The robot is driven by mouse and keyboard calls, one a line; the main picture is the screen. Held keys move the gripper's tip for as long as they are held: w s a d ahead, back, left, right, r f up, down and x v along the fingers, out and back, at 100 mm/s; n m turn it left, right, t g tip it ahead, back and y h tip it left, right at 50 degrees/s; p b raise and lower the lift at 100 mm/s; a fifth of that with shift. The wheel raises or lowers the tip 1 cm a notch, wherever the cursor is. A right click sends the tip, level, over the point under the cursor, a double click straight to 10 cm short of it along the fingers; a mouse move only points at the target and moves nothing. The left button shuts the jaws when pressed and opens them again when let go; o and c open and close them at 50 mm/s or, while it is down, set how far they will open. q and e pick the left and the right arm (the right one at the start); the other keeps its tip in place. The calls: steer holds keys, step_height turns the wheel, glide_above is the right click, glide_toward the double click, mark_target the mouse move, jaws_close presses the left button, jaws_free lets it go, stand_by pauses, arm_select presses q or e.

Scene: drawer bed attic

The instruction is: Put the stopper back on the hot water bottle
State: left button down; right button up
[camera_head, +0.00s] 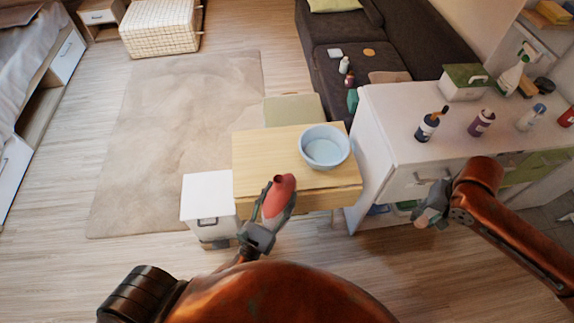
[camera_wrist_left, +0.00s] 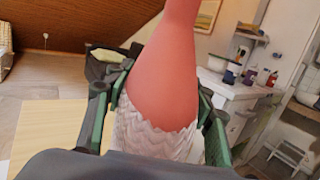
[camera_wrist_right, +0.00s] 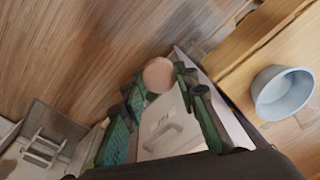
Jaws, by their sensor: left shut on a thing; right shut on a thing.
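The hot water bottle (camera_head: 283,186) is red with a pale knitted cover, upright in my left gripper (camera_head: 276,208), over the small wooden table's near edge. Its open mouth shows as a dark hole at the top. In the left wrist view, the red neck (camera_wrist_left: 165,75) rises above the cover (camera_wrist_left: 155,130), with a finger on each side; its mouth is out of frame. My right gripper (camera_head: 428,212) is shut on the stopper (camera_wrist_right: 158,75), a small round pinkish piece at its fingertips. It is well to the right of the bottle, in front of the white cabinet.
A light-blue bowl (camera_head: 325,148) stands on the wooden table (camera_head: 262,150). A white cabinet (camera_head: 385,130) with several bottles on top is at the right. A white bin (camera_head: 207,195) stands left of the table. A dark sofa (camera_head: 345,40) is behind.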

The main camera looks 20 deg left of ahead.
arm_select(q)
steer(key=w+d+m+g+h, duration=0.2)
steer(key=w+d+m+h, duration=0.1)
steer(key=d+h, duration=0.3)
steer(key=w+d+r+m+g+h, duration=0.1)
steer(key=w+d+m+g+h, duration=0.1)
steer(key=d+h, duration=0.4)
steer(key=w+d+m, duration=0.1)
steer(key=d+m, duration=0.1)
steer(key=shift+w+d+m+g, duration=0.25)
steer(key=shift+d+m+g, duration=0.05)
steer(key=shift+d, duration=0.1)
arm_select(e)
steer(key=a+r+n, duration=0.1)
steer(key=a+r, duration=0.4)
steer(key=a, duration=0.4)
steer(key=s+a+r+n, duration=0.1)
steer(key=a+r+n, duration=0.1)
steer(key=a+r, duration=0.4)
steer(key=a+r+n, duration=0.2)
steer(key=a+r, duration=0.3)
steer(key=a, duration=0.7)
steer(key=shift+s+r+g, duration=0.3)
steer(key=shift+s+g, duration=0.1)
steer(key=shift+f, duration=0.1)
steer(key=shift+f, duration=1.95)
steer(key=shift+s+d, duration=0.1)
steer(key=shift+f, duration=0.85)
